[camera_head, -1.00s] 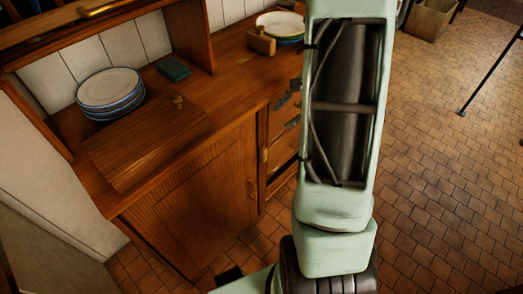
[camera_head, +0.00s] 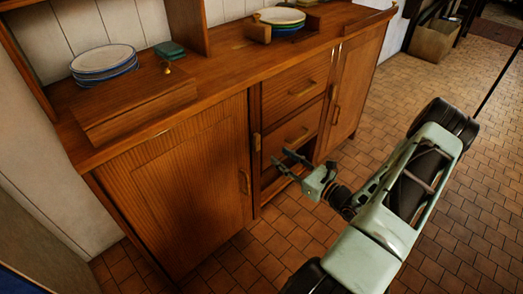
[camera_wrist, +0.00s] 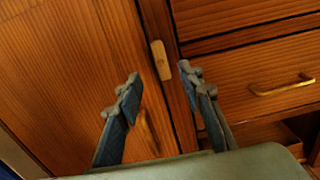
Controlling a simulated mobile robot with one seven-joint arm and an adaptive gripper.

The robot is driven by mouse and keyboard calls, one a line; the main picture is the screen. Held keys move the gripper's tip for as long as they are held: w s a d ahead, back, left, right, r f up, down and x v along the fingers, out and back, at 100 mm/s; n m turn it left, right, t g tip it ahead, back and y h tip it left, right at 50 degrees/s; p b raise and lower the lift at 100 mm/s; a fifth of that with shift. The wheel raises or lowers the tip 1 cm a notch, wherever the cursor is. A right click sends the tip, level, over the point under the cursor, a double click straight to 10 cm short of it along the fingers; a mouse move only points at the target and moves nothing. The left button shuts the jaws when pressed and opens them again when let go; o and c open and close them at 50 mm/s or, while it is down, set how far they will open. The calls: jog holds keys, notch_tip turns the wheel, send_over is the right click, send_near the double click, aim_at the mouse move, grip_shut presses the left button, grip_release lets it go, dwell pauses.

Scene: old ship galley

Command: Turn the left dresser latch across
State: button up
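The left dresser latch (camera_head: 257,142) is a small pale wooden bar by the upper right edge of the left door (camera_head: 180,185). It stands about upright, along the door's edge. In the wrist view the latch (camera_wrist: 161,60) shows just beyond and between my fingertips. My gripper (camera_head: 281,157) is open and empty in front of the dresser, near the lower drawer in the head view. In the wrist view its two blue-grey fingers (camera_wrist: 158,76) are spread, one each side of the latch's line, with no visible contact.
The left door's handle (camera_head: 244,182) is below the latch. Drawers with brass handles (camera_head: 303,89) are to the right, above an open shelf space. A stack of plates (camera_head: 104,62) and a small green box (camera_head: 170,50) stand on top. The tiled floor in front is clear.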

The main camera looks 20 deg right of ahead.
aim_at(259, 141)
jog(key=b+x, duration=0.1)
jog(key=x, duration=0.9)
jog(key=shift+w+a+f+b, duration=0.1)
jog(key=shift+w+b, duration=0.15)
jog(key=shift+b, duration=0.1)
grip_shut()
